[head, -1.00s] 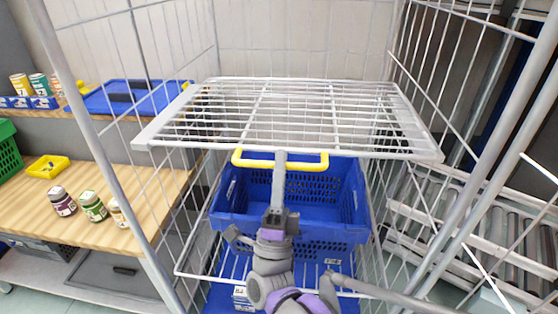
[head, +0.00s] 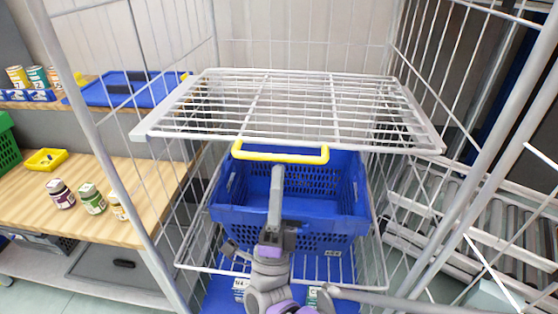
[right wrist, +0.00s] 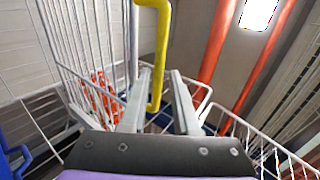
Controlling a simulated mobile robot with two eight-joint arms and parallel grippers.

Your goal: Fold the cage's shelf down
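The cage's white wire shelf (head: 285,104) lies about level across the cage in the head view. My left gripper is not in view.
A blue crate (head: 225,205) stands inside the cage under the shelf, behind my right arm. The cage's wire sides (head: 455,75) rise left and right. A wooden bench (head: 30,205) with several jars is at left, a roller conveyor (head: 500,225) at right.

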